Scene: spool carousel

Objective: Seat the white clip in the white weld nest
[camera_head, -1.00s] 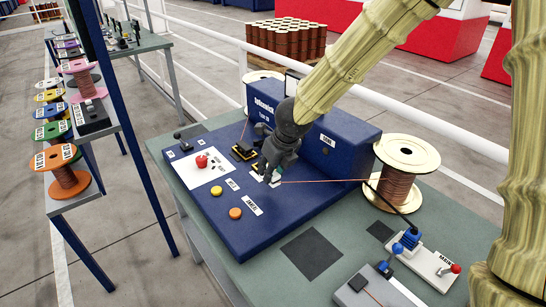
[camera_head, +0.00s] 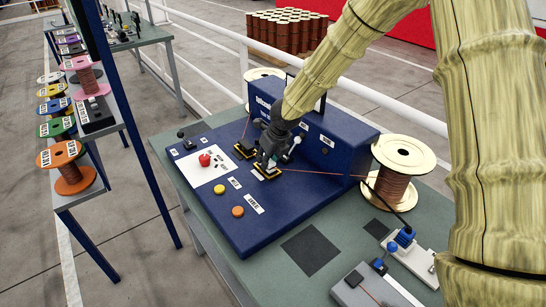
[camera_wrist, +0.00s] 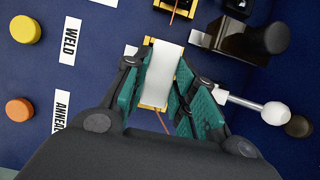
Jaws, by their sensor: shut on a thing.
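My gripper (camera_head: 264,164) is low over the blue fixture in the head view. In the wrist view my gripper (camera_wrist: 160,95) has its green-padded fingers on either side of the white clip (camera_wrist: 163,72), which it holds. A yellow-edged nest (camera_wrist: 148,41) lies directly under the clip, its edges showing past the clip's ends. In the head view this nest (camera_head: 268,178) shows in front of the fingers. The clip covers most of the nest, so I cannot tell whether it touches or sits in it.
A second yellow-edged nest (camera_head: 243,153) stands to the left. A white ball-ended lever (camera_wrist: 275,112) and a black handle (camera_wrist: 265,39) are close on the right. Copper wire (camera_head: 320,173) runs from the spool (camera_head: 397,190). Yellow (camera_head: 219,189) and orange (camera_head: 237,211) buttons are left.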

